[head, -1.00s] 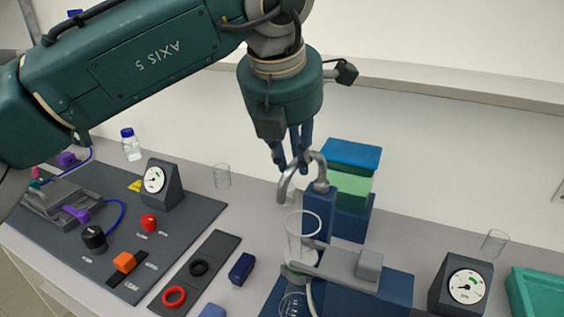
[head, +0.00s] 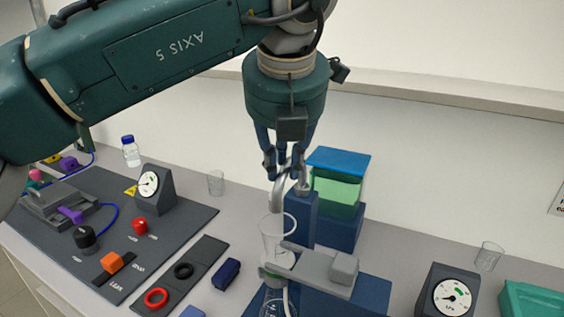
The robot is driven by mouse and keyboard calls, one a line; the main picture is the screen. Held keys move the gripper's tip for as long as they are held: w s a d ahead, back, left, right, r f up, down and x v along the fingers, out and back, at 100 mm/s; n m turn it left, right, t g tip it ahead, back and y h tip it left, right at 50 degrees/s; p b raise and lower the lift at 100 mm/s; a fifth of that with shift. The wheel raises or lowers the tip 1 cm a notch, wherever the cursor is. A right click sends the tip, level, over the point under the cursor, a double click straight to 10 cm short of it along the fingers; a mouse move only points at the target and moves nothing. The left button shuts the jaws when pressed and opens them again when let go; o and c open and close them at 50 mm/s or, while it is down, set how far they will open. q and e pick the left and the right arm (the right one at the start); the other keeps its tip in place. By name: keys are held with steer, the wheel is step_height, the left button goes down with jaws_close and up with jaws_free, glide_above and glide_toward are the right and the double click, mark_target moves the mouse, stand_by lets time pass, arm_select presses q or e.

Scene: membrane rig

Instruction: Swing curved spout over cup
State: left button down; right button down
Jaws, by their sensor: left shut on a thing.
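The curved spout (head: 276,192) is a grey metal tube on top of a blue post (head: 302,218). My left gripper (head: 284,169) comes down from above and is shut on the spout near its bend. The spout's free end hangs down at the left of the post, close above the rim of a clear cup (head: 273,238). Whether the end is exactly over the cup's opening is hard to tell. The cup stands upright at a grey arm on the blue stand (head: 370,292). My right gripper is not in view.
A green block with a blue lid (head: 338,180) stands right behind the post. A gauge (head: 450,293) and a teal tray (head: 535,302) are at the right. Empty beakers (head: 216,183) stand behind. A dark control panel (head: 190,217) fills the left.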

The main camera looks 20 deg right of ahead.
arm_select(q)
steer(key=shift+d+r, duration=0.1)
steer(key=shift+d, duration=0.05)
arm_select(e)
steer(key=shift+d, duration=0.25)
arm_select(q)
steer(key=c, duration=1.5)
jaws_free()
steer(key=shift+s, duration=0.15)
steer(key=shift+c, duration=0.2)
steer(key=shift+r, duration=0.15)
steer(key=v, duration=1.1)
steer(key=shift+s+r, duration=0.25)
steer(key=shift+r, duration=0.1)
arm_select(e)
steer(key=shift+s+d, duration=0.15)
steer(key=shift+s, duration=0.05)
arm_select(q)
steer(key=shift+f, duration=0.1)
